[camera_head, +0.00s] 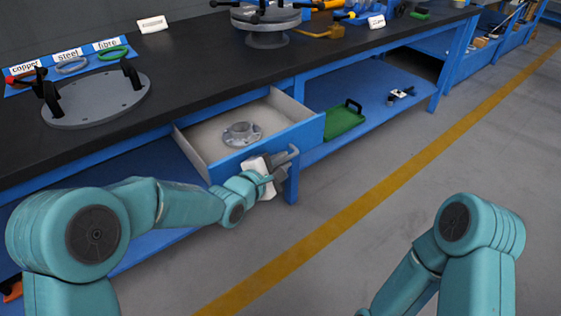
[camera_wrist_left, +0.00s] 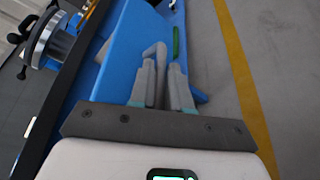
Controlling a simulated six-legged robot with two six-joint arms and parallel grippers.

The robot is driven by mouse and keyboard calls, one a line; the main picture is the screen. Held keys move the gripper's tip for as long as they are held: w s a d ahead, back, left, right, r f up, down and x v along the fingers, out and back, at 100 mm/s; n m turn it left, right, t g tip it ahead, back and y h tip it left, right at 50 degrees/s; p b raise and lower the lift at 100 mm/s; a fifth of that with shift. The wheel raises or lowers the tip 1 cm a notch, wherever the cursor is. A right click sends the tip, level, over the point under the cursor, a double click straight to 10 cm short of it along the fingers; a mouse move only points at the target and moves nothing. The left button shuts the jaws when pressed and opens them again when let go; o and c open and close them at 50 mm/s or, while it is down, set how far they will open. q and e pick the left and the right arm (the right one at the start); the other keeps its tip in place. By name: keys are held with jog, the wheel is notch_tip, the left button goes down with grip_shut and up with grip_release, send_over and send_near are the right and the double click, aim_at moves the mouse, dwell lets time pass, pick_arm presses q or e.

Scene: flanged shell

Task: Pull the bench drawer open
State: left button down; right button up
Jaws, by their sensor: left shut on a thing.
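The bench drawer (camera_head: 302,134) stands pulled out from under the dark bench top, with its pale inside showing. A grey flanged part (camera_head: 242,134) lies in it. My left gripper (camera_head: 282,160) is at the blue drawer front and shut on the grey drawer handle (camera_head: 294,152). In the left wrist view, the fingers (camera_wrist_left: 160,88) close around the handle (camera_wrist_left: 158,52) against the blue front (camera_wrist_left: 125,50). My right arm shows at the lower right of the head view, but its gripper is out of the picture.
The bench top (camera_head: 190,80) carries a grey round plate (camera_head: 97,100) with black handles and labelled copper, steel and fibre rings. A green tray (camera_head: 345,120) lies on the blue lower shelf. The floor (camera_head: 400,165) in front, with a yellow line, is clear.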

pick_arm(q)
jog(key=shift+w, duration=0.1)
dwell(0.3)
jog(key=c, duration=1.2)
grip_release()
jog(key=shift+a, duration=0.1)
jog(key=shift+o, duration=0.2)
jog(key=shift+s+a, duration=0.15)
jog(key=shift+s, duration=0.05)
jog(key=p+v, duration=0.2)
jog(key=v, duration=1.3)
jog(key=shift+s+a+r+p, duration=0.15)
jog(key=shift+s+a+p, duration=0.05)
jog(key=shift+s+p, duration=0.15)
